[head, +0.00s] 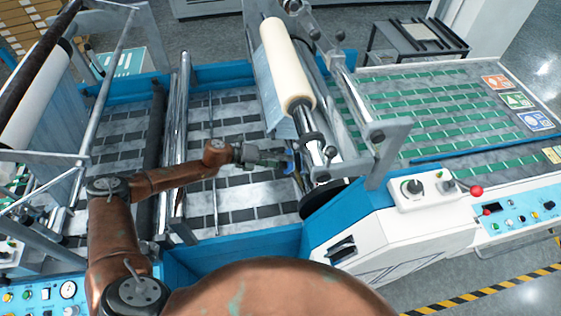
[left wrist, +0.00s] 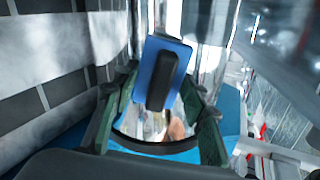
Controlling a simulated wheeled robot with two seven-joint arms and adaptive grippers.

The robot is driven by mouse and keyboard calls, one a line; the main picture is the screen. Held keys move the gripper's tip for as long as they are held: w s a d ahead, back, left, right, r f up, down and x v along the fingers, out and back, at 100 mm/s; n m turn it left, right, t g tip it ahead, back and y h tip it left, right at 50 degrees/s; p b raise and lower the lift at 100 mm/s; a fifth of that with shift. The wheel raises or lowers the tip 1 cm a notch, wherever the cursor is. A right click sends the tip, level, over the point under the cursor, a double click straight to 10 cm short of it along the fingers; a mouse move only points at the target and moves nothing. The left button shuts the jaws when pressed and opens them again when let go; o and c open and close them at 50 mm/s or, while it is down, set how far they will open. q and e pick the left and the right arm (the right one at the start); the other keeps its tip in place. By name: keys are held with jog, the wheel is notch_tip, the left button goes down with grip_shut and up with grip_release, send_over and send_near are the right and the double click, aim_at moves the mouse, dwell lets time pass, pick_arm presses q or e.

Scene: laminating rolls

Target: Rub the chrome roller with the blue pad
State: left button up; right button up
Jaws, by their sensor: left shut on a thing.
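My left gripper (head: 284,157) reaches in from the left over the slatted machine bed. It is shut on the blue pad (head: 291,168), which is small and partly hidden there. In the left wrist view the blue pad (left wrist: 151,68) shows its black handle (left wrist: 162,80) between the green fingers of the left gripper (left wrist: 160,115). A shiny chrome roller (head: 314,158) stands just right of the pad, below the cream roll. Another chrome roller (head: 179,130) runs along the left of the bed. I cannot tell whether the pad touches chrome. My right gripper is not in view.
The cream roll (head: 287,62) and a grey metal bracket (head: 384,150) stand close by on the right. The slatted bed (head: 235,195) below the forearm is clear.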

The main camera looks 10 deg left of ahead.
pick_arm(q)
jog(key=shift+s+r, duration=0.15)
jog(key=shift+d, duration=0.25)
jog(key=shift+f, duration=0.2)
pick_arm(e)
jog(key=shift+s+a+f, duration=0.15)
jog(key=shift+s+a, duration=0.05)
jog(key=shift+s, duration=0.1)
pick_arm(q)
jog(key=shift+w+d+f+b, duration=0.3)
jog(key=shift+w+d, duration=0.1)
jog(key=shift+d, duration=0.1)
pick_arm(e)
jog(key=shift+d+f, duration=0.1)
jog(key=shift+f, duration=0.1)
